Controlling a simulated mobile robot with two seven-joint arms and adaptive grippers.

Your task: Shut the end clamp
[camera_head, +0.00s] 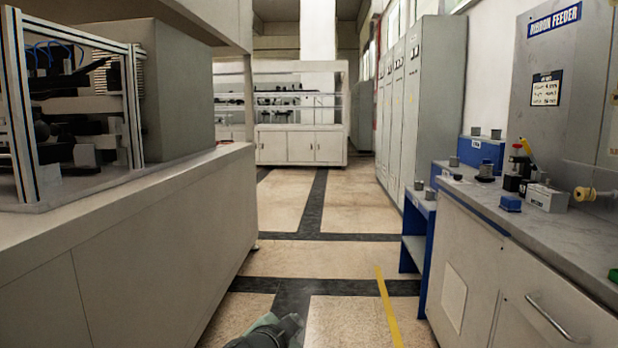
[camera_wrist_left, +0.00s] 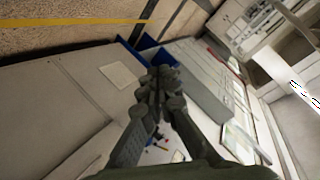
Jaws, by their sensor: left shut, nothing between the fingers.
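My left gripper (camera_head: 291,322) shows at the bottom of the head view, over the floor between the benches. In the left wrist view its dark fingers (camera_wrist_left: 158,80) are together with nothing between them. I cannot pick out the end clamp for certain. A small black fixture (camera_head: 514,178) with a red tip and a yellow piece stands on the right bench, but I cannot tell whether it is the clamp or how it is set. My gripper is well apart from it. My right gripper is not in view.
The grey right bench (camera_head: 472,196) carries a white box (camera_head: 546,197), a blue block (camera_head: 511,203) and a yellow spool (camera_head: 584,194) near the ribbon feeder panel (camera_head: 560,75). A blue stand (camera_head: 414,228) adjoins it. A framed machine (camera_head: 75,110) sits on the left bench. The middle aisle is clear.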

